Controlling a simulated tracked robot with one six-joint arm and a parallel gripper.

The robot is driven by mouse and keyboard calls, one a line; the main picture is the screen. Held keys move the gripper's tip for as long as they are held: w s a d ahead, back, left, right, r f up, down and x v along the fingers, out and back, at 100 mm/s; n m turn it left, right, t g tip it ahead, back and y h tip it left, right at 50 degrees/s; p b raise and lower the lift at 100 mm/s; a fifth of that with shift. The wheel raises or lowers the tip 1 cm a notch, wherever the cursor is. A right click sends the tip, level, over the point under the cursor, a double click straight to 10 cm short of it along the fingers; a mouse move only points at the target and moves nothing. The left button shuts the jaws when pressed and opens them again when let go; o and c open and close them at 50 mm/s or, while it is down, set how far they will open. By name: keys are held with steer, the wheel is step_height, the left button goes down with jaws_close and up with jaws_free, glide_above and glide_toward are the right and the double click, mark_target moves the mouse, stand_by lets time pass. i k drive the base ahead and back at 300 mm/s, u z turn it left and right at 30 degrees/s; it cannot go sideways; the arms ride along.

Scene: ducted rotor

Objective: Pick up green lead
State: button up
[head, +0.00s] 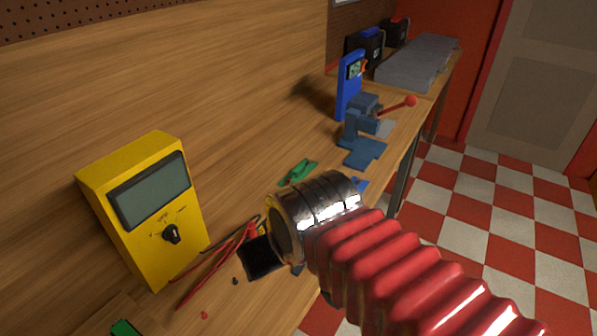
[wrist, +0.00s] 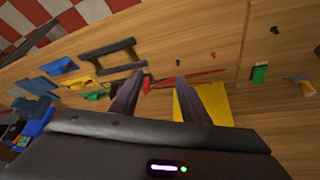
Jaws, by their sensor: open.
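No long green cable is plain. A small green piece (head: 298,172) lies on the bench beyond my arm's metal collar; a green piece also shows left of my fingers in the wrist view (wrist: 95,95). Another green block (head: 123,327) is at the head view's bottom left edge; a green block lies at right in the wrist view (wrist: 259,73). I cannot tell which is the lead. My gripper (wrist: 158,76) is open and empty above the bench, its fingers pointing towards thin red leads (wrist: 197,75). The collar and arm largely hide it in the head view.
A yellow meter (head: 150,215) stands at left; thin red leads (head: 215,265) lie beside it. A blue vise (head: 362,130) with a red-knobbed handle and a blue device (head: 349,85) stand farther along. Grey slabs (head: 420,62) lie at the far end. The bench edge drops to a checkered floor.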

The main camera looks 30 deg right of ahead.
mark_target(300, 169)
steer(key=u, duration=3.4)
steer(key=k, duration=1.45)
steer(key=z, duration=0.05)
